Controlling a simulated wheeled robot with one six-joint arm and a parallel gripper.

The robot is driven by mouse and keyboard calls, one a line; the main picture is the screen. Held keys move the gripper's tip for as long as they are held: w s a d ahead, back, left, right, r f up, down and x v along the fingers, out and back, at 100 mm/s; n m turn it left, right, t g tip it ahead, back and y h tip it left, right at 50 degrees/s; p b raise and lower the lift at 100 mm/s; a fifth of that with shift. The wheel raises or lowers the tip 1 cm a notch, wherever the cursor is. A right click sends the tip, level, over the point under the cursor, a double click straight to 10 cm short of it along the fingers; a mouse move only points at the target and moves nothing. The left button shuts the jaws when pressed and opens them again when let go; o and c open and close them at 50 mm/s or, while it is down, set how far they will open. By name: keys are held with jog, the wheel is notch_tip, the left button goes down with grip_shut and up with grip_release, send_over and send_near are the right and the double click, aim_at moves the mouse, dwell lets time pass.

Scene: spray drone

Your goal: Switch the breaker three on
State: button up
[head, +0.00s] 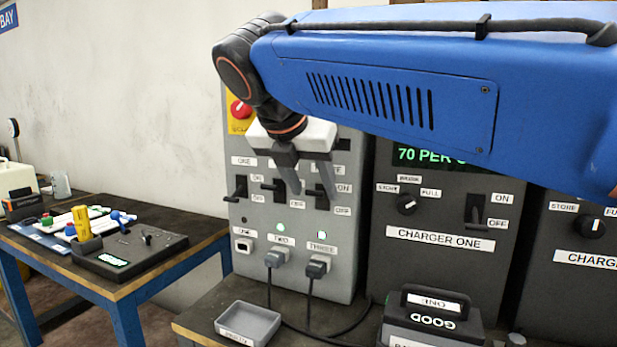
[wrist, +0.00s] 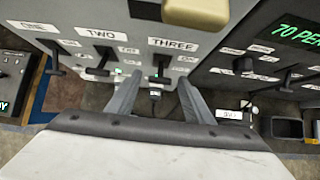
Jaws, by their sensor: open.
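The breaker panel (head: 340,255) is a grey box with three labelled black levers in a row. The lever of breaker three (wrist: 161,66) is under the THREE label in the wrist view, and partly hidden behind a finger in the head view (head: 322,202). I cannot clearly tell whether it is at ON or OFF. My gripper (wrist: 159,80) is open and empty, in front of the panel. In the wrist view its fingertips lie either side of breaker three's lever; contact cannot be told. In the head view, the gripper (head: 306,187) covers the TWO label.
Breaker one (head: 238,187) and breaker two (head: 275,188) sit left of breaker three. Plugs with cables (head: 317,266) hang below, with green lights above them. Charger one (head: 440,262) stands right of the panel. An empty grey tray (head: 247,322) is below.

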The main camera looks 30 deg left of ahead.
jog(key=v, duration=1.7)
jog(key=shift+r, duration=0.15)
jog(key=shift+s+d, duration=0.1)
